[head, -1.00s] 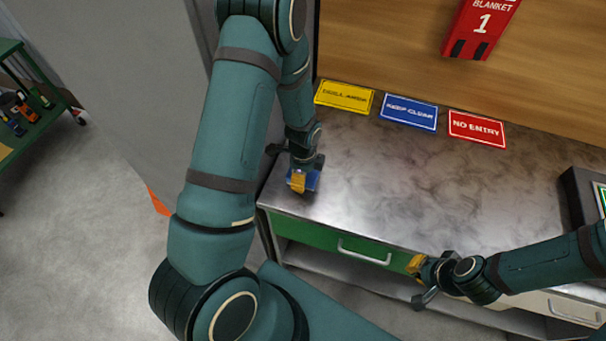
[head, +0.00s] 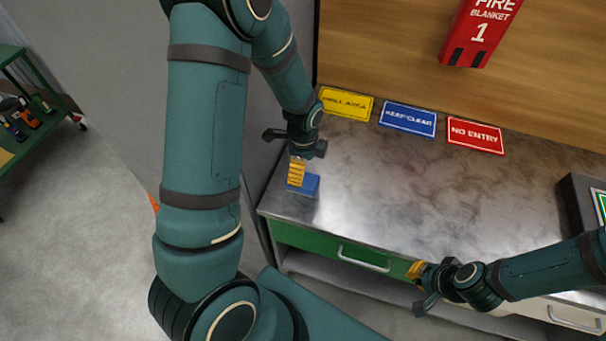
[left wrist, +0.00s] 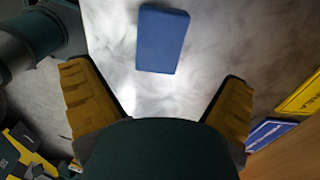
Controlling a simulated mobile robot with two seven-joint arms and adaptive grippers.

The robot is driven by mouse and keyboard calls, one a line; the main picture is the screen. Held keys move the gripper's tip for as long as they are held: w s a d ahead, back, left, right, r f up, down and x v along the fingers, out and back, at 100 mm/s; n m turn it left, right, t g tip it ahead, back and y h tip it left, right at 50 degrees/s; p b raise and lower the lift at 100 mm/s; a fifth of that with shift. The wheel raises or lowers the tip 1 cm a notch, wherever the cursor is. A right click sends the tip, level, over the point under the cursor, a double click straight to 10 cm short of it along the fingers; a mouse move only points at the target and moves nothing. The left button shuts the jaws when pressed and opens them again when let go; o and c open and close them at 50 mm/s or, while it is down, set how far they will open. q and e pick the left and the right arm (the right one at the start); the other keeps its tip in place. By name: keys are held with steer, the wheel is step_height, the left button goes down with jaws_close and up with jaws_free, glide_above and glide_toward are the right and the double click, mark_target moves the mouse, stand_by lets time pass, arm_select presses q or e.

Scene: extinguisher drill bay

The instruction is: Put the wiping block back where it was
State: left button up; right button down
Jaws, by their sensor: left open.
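The wiping block is a blue block (head: 311,185) lying flat on the grey counter near its left front corner. It also shows in the left wrist view (left wrist: 163,38), beyond the fingertips and apart from them. My left gripper (head: 297,172) is just above and beside the block in the head view, and its yellow fingers are spread with nothing between them in the left wrist view (left wrist: 156,80). My right gripper (head: 416,269) is at the counter's front edge, by the green drawer. Its fingers are too small and overlapped to read.
Yellow (head: 346,103), blue (head: 408,118) and red (head: 475,135) signs lie along the back of the counter (head: 400,185). A dark case (head: 578,205) stands at the right. A red fire blanket box (head: 480,32) hangs on the wooden wall. The middle of the counter is clear.

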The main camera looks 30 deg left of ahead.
arm_select(q)
steer(key=shift+r, duration=1.9)
arm_select(e)
steer(key=shift+r, duration=0.15)
arm_select(q)
steer(key=shift+s+f, duration=0.1)
